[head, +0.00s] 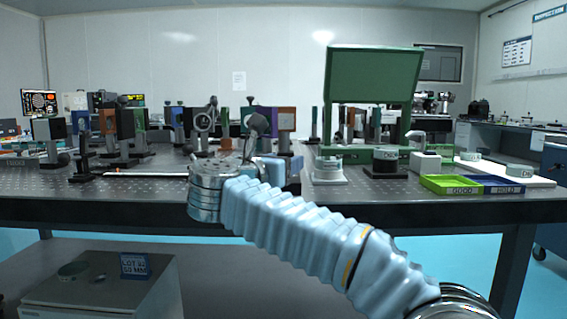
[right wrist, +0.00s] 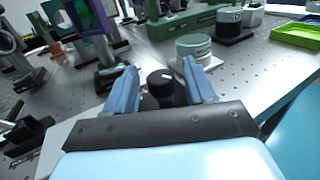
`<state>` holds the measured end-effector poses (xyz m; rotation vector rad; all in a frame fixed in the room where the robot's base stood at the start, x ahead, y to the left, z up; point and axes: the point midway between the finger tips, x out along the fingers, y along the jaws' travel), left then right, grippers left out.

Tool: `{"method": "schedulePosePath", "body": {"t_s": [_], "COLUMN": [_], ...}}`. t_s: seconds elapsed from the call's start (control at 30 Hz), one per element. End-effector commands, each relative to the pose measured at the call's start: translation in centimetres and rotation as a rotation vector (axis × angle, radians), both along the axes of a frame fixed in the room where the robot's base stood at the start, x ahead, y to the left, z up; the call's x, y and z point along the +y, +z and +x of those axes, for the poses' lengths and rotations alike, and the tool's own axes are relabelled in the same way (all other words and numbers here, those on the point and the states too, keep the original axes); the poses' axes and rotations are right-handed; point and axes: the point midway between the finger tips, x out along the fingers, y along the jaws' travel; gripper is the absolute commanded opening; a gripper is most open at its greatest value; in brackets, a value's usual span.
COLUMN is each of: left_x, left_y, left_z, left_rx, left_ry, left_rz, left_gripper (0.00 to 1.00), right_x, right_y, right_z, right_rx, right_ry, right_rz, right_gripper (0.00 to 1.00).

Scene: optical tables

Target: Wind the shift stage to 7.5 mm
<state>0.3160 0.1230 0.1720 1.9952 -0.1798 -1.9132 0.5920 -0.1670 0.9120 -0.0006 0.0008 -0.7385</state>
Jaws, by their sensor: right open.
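A black round knob (right wrist: 161,84) with a pale mark on its top stands between the fingers of my right gripper (right wrist: 159,66) in the right wrist view. The two blue fingers are spread, one on each side of the knob, with a visible gap on both sides. The knob's lower part and most of the stage it belongs to are hidden by the gripper body. No millimetre reading can be made out. In the head view my right arm comes in from the right and its wrist hides the knob. My left gripper is not in view.
A white-green round part (right wrist: 193,48) stands on a white plate just beyond the right finger. Optic mounts crowd the left. A green stand (head: 370,100), a green GOOD tray (head: 450,186) and a blue HOLD tray (head: 497,184) are to the right on the perforated table (head: 120,188).

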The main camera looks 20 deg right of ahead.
Motion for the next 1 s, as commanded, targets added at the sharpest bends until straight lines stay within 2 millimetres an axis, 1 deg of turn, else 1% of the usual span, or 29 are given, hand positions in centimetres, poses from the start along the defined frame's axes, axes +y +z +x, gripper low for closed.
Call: {"method": "schedulePosePath", "body": {"t_s": [0.17, 0.3, 0.5, 0.7, 1.0], "left_x": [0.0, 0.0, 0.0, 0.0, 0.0], "left_y": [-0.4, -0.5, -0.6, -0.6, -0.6], "left_z": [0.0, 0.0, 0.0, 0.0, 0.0], "left_rx": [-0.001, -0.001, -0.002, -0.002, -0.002], "left_ry": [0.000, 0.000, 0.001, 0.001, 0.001], "left_rz": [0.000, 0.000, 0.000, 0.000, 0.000], "left_gripper": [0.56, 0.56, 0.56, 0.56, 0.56], "right_x": [2.6, 5.0, 7.6, 8.6, 8.7], "right_y": [0.0, 0.0, 0.0, 0.0, 0.0], "right_z": [-2.7, -5.4, -8.3, -9.5, -9.6], "right_rx": [-0.002, -0.003, -0.001, -0.001, 0.000], "right_ry": [0.004, 0.005, 0.003, 0.000, 0.000], "right_rz": [0.001, 0.000, 0.000, 0.001, 0.000], "right_gripper": [0.55, 0.55, 0.55, 0.55, 0.55]}}
